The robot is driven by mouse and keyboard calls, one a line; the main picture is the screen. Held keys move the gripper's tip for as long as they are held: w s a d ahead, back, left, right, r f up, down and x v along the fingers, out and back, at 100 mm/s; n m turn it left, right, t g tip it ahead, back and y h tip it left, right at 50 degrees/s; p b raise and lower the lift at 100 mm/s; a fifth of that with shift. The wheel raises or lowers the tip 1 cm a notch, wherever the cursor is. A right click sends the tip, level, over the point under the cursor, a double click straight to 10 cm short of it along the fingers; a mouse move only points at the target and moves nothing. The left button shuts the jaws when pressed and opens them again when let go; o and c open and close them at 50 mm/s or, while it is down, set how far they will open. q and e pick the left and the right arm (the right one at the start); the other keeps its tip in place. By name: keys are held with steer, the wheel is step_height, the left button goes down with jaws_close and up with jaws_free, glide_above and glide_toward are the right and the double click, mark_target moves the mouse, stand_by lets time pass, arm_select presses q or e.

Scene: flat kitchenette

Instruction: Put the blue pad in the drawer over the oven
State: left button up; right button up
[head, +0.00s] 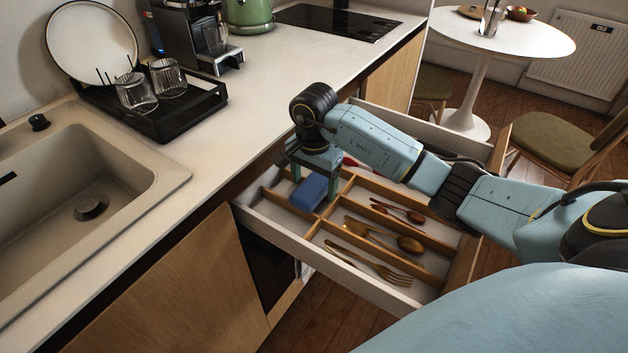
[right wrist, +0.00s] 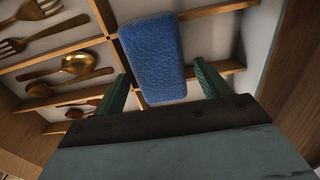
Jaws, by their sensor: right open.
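The blue pad (head: 309,192) is inside the open drawer (head: 345,279), at its left part in the head view. In the right wrist view the pad (right wrist: 153,58) overlaps the wooden dividers; whether it rests on them or is just above them I cannot tell. My right gripper (head: 313,178) is over the drawer, pointing down at the pad. Its green fingers (right wrist: 161,86) are spread apart, with the near end of the pad seen between them. I cannot see either finger pressing on it. My left gripper is not in view.
The drawer holds gold forks (head: 375,268) and spoons (head: 408,244) in divided compartments. The counter (head: 250,90) runs along the left with a sink (head: 85,190) and a black dish rack (head: 178,122). A round white table (head: 525,35) and chair (head: 552,140) stand beyond the drawer.

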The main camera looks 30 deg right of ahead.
mark_target(314, 184)
step_height(314, 184, up, 8)
steer(key=shift+f+p, duration=0.1)
steer(key=shift+p, duration=0.55)
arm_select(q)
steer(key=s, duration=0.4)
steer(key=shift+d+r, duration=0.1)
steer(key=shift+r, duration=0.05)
arm_select(e)
step_height(314, 184, up, 5)
steer(key=shift+f, duration=0.2)
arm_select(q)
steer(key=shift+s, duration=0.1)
